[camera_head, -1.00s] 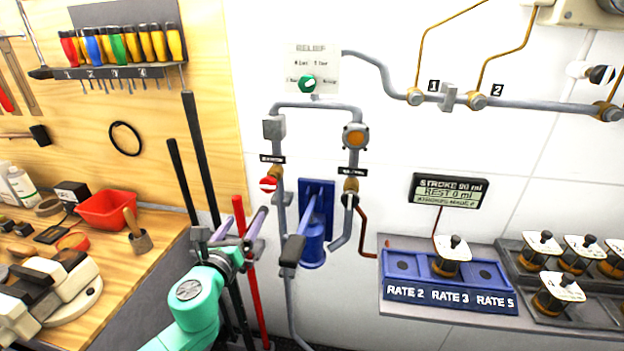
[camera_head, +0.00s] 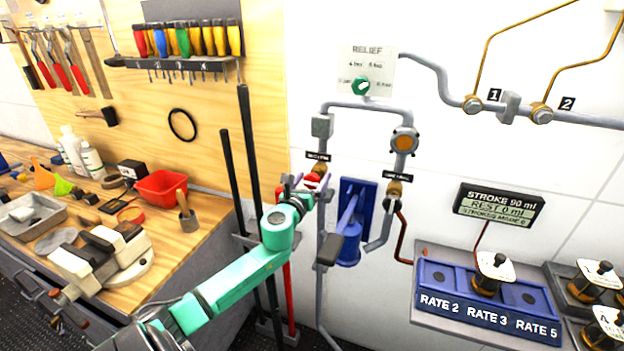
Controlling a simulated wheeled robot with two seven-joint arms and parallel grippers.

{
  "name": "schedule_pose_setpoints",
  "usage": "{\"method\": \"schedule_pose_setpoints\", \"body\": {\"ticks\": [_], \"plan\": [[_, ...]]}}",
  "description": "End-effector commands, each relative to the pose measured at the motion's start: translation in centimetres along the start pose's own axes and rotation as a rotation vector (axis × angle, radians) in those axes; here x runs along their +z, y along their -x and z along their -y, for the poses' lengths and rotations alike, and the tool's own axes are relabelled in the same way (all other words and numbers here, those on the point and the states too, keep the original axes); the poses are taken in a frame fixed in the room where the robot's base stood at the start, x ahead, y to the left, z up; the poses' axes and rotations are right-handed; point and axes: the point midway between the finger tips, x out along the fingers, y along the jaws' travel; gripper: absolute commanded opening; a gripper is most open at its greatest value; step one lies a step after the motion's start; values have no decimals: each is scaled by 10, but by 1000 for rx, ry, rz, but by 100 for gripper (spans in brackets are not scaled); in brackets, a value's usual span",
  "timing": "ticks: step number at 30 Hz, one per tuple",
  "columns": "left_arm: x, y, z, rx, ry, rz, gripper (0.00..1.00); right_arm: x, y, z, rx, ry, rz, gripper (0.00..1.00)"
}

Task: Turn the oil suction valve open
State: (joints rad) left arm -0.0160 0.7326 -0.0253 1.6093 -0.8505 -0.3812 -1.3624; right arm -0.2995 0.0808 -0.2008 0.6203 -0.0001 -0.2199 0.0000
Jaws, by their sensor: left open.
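A small valve with a red and white handle (camera_head: 312,178) sits on the left vertical pipe, below a black label (camera_head: 318,156). A second valve with a black and white handle (camera_head: 393,203) sits on the right pipe under another label (camera_head: 401,178). Both labels are too small to read surely. My left gripper (camera_head: 314,184) is open at the red and white handle, its fingers overlapping it in the picture. The gripper partly hides that handle, and I cannot tell whether they touch. My right gripper is out of view.
A blue hand pump (camera_head: 348,252) with a dark-gripped lever stands right of the gripper. Black bars (camera_head: 250,160) and a red bar stand at left. A cluttered workbench (camera_head: 205,240) is farther left. A blue rate tray (camera_head: 432,275) is at right.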

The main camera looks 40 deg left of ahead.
Motion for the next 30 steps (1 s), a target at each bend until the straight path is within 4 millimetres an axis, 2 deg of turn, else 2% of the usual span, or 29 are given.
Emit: {"method": "schedule_pose_setpoints", "body": {"ticks": [5, 9, 12, 23, 30], "plan": [[0, 0, 0, -1, 0, -1, 89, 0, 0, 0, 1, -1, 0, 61], [0, 0, 0, -1, 0, -1, 35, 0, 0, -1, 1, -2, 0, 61], [0, 0, 0, -1, 0, 0, 3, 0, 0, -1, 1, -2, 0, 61], [-1, 1, 0, -1, 52, -1, 3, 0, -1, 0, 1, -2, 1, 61], [-1, 1, 0, -2, 194, 0, 3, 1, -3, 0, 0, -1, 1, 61]]}}
